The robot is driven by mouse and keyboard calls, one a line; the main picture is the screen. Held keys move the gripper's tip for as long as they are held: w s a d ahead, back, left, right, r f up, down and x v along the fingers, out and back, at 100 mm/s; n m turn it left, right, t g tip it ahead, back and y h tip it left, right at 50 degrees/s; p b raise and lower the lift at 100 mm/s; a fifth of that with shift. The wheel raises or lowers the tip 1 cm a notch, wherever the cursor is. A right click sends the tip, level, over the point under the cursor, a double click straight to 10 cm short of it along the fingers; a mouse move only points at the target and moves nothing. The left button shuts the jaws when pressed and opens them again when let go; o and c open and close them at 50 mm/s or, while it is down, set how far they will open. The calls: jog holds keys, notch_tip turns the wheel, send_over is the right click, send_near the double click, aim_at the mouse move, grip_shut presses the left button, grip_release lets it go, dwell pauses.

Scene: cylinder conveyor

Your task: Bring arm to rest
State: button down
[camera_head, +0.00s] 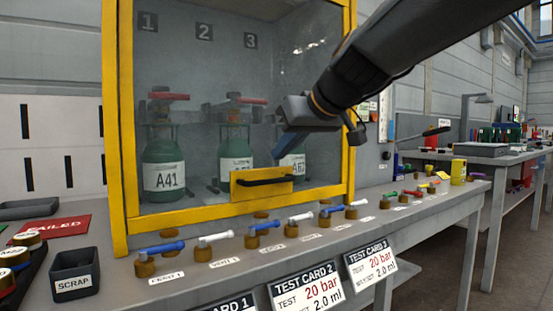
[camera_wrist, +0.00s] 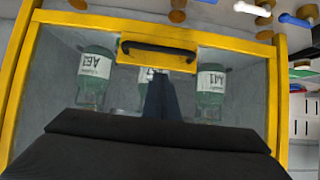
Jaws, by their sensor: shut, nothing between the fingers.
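My arm (camera_head: 365,75) reaches in from the upper right in the head view. My gripper (camera_head: 281,152) is shut and empty, its blue fingers pointing down and left. It appears in front of the yellow-framed clear cabinet (camera_head: 118,130), a little above the black handle (camera_head: 265,182) on its yellow plate. In the wrist view the shut fingers (camera_wrist: 159,90) point towards that handle (camera_wrist: 158,49); I cannot tell the exact gap. Behind the clear front stand green cylinders, including A41 (camera_head: 165,178) and A67 (camera_head: 297,165), which my gripper and the plate partly hide.
Blue and white valve levers (camera_head: 215,239) line the bench front. A yellow can (camera_head: 458,171) stands at the right. Open floor (camera_head: 520,255) shows at the far right.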

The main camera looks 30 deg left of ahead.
jog(key=p+v, duration=0.1)
jog(key=v, duration=0.7)
jog(key=s+d+f+m+g+h, duration=0.1)
jog(key=s+d+f, duration=0.2)
jog(key=f, duration=0.5)
jog(key=s+d+f+m+g+h, duration=0.1)
jog(key=s+d+f+h, duration=0.15)
jog(key=f, duration=0.45)
jog(key=s+d+f+m+g+h, duration=0.1)
jog(key=s+d+f, duration=0.15)
jog(key=f, duration=0.55)
jog(key=s+d+f+m+g+h, duration=0.2)
jog(key=s+d+f+m+h, duration=0.15)
jog(key=s+d+f, duration=1.1)
jog(key=d+r+m+h+p, duration=0.1)
jog(key=d+r+m+p, duration=0.1)
jog(key=d+r+p, duration=0.7)
jog(key=d+r+m+p, duration=0.3)
jog(key=d+r+p, duration=0.7)
jog(key=p, duration=1.3)
jog(key=shift+w+d+r+m+h, duration=0.25)
jog(key=shift+w+r+m+h, duration=0.15)
jog(key=shift+r, duration=2.45)
